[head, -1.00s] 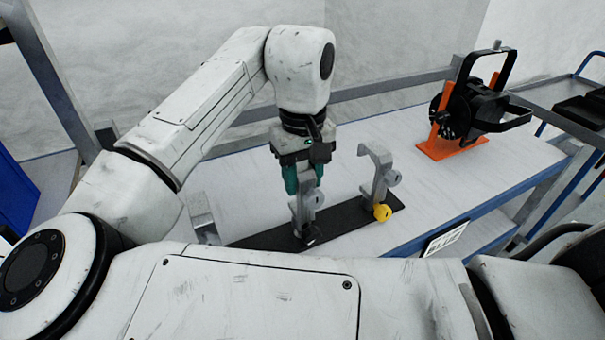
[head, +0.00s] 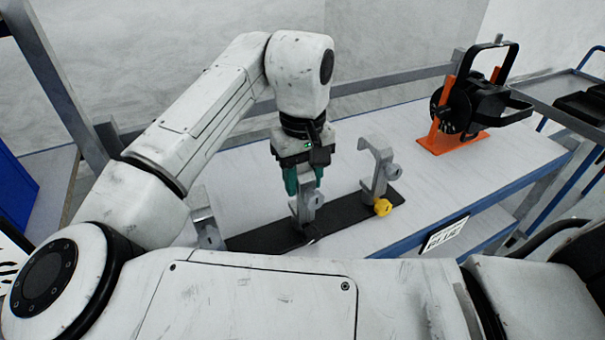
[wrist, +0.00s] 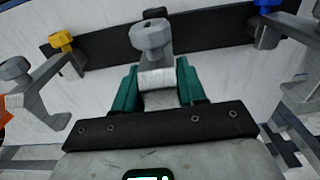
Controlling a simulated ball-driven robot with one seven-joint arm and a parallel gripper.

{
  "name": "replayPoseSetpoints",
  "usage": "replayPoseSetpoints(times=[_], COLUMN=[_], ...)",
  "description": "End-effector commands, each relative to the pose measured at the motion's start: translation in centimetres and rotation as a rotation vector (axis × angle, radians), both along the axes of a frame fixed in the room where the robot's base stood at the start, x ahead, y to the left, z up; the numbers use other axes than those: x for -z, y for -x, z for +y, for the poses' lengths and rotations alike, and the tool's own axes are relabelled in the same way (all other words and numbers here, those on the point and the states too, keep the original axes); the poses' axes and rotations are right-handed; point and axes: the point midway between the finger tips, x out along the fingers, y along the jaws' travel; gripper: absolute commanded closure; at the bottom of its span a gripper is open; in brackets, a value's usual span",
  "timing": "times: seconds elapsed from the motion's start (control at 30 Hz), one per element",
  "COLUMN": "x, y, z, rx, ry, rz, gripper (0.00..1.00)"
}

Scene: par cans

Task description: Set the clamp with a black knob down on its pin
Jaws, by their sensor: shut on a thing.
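My gripper (head: 305,184) has green fingers and is shut on the grey clamp with a black knob (head: 306,206). In the wrist view, the clamp (wrist: 153,42) sits upright between the fingers (wrist: 157,88), with its black knob (wrist: 154,13) beyond it. In the head view, the clamp is over the black strip (head: 270,240) on the white bench top, its lower end at the strip. Its pin is hidden, and I cannot tell whether the clamp touches it.
A grey clamp with a yellow knob (head: 376,172) stands to the right on the strip. A black lamp (head: 470,105) on an orange stand is at the back right.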

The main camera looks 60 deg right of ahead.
Motion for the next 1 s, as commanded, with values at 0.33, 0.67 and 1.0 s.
replayPoseSetpoints(times=[0.33,0.67,1.0], x=[0.8,0.77,0.8], y=[0.0,-0.01,0.0], z=[0.01,0.02,0.01], rx=[0.0,0.0,0.0], ry=[0.0,0.0,0.0], rz=[0.0,0.0,0.0], gripper=[1.0,0.3,0.14])
